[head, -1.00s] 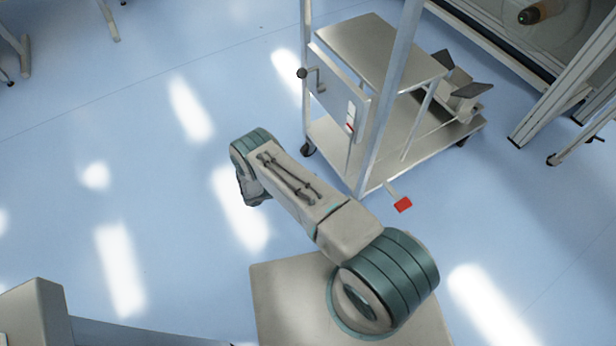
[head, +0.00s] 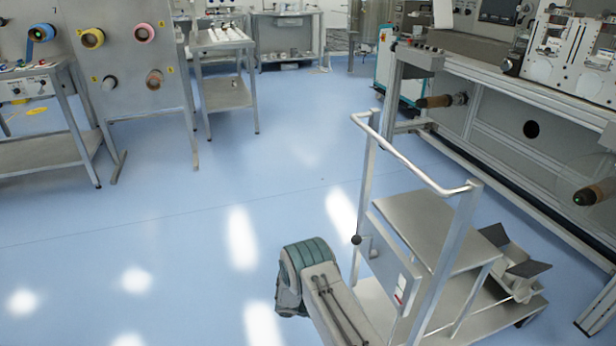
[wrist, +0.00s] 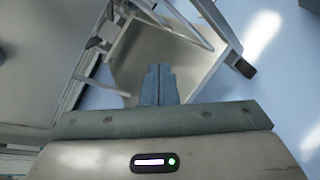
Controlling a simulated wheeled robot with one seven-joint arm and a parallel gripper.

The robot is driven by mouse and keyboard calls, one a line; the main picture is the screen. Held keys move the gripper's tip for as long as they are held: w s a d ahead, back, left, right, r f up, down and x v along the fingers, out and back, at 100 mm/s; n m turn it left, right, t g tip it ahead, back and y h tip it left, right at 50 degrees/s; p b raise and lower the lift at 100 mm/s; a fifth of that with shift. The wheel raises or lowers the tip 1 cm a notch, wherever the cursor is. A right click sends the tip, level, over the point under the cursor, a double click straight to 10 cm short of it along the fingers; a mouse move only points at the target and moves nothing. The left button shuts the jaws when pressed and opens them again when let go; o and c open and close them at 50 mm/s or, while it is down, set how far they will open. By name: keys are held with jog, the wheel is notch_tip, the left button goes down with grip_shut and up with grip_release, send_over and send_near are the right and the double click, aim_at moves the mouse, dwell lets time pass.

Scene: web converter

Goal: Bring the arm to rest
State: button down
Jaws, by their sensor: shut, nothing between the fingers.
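My arm (head: 322,290) shows at the bottom of the head view, folded low beside a metal cart. My gripper is out of sight in the head view. In the wrist view my gripper (wrist: 158,72) has its two fingers together with nothing between them. The fingers point toward the cart (wrist: 185,55), which shows beyond them. I cannot tell the exact gap between the fingertips and the cart.
The cart (head: 425,225) with a tall push handle (head: 410,160) stands close right of my arm. A large machine (head: 500,110) lines the right side. A spool rack (head: 125,80) and a workbench (head: 40,150) stand at left. The blue floor (head: 190,240) is clear at centre-left.

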jog(key=s+d+r+m+g+y+p, duration=0.1)
jog(key=s+r+m+y+p, duration=0.15)
jog(key=r, duration=0.95)
jog(key=s+d+r+m+g+y+p, duration=0.15)
jog(key=r+p, duration=0.25)
jog(key=r, duration=0.9)
jog(key=s+r+m+y+p, duration=0.1)
jog(key=r+y+p, duration=0.2)
jog(key=r, duration=0.9)
jog(key=s+r+m+t+y+p, duration=0.2)
jog(key=s+r+p, duration=0.3)
jog(key=s+r, duration=0.5)
jog(key=s+a+r+m+t+y+p, duration=0.1)
jog(key=s+r+y+p, duration=0.4)
jog(key=s+r, duration=0.5)
notch_tip(320, 180, up, 7)
jog(key=shift+f+m+t+p, duration=0.2)
jog(key=shift+m+t+p, duration=0.6)
jog(key=shift+t, duration=0.25)
